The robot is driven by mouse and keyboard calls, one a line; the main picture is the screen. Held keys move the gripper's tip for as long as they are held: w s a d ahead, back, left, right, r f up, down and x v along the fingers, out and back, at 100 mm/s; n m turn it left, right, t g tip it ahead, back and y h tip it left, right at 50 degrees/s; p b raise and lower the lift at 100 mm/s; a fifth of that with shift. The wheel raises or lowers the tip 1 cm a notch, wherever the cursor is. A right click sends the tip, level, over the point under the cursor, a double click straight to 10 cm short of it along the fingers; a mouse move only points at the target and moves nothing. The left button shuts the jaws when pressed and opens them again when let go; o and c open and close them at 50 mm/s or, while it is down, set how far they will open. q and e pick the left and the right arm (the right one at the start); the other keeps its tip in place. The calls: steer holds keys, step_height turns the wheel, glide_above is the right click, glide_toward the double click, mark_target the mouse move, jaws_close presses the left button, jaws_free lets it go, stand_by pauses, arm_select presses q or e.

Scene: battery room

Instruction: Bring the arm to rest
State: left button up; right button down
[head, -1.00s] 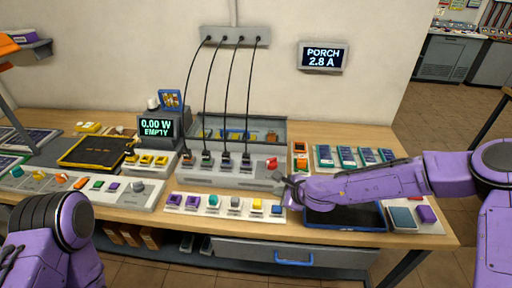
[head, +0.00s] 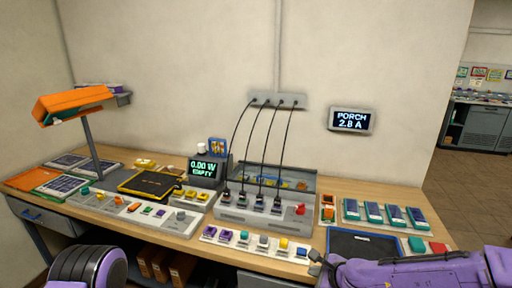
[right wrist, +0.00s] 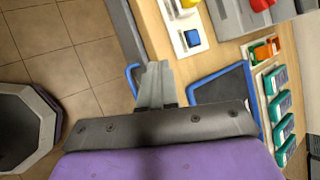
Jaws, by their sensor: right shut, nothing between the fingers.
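My right gripper (head: 316,259) is low in the head view, by the bench's front edge, left of the blue-rimmed dark tray (head: 365,233). Its purple arm reaches in from the lower right. In the right wrist view, the fingers (right wrist: 156,75) are together and hold nothing. They appear between a blue drawer handle (right wrist: 129,76) and the blue-rimmed tray (right wrist: 242,75). I cannot tell their exact height. Of my left arm, only a purple and dark link shows at the lower left. The left gripper is out of view.
The wooden bench (head: 395,193) holds a grey socket box (head: 261,217) with black cables, several coloured blocks (head: 243,239), teal modules (head: 373,212) and a lamp-like orange stand (head: 74,103). Floor (right wrist: 85,45) lies clear in front of the bench.

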arm_select(q)
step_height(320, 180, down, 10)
steer(key=b, duration=0.9)
steer(key=shift+b, duration=0.4)
arm_select(e)
steer(key=s+d+f+n+g+h, duration=0.1)
steer(key=s+d+f+n, duration=0.3)
steer(key=s+f, duration=0.5)
steer(key=s+d+f+n+g+h, duration=0.2)
steer(key=s+f+n, duration=0.4)
steer(key=s, duration=0.9)
steer(key=s+d+f+n+g+h, duration=0.2)
steer(key=s+d+f+n+h, duration=0.2)
steer(key=s+f, duration=0.7)
steer(key=d+f, duration=0.2)
steer(key=shift+s+d+n, duration=0.4)
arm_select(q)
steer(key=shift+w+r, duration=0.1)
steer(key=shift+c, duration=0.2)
arm_select(e)
steer(key=shift+s, duration=0.1)
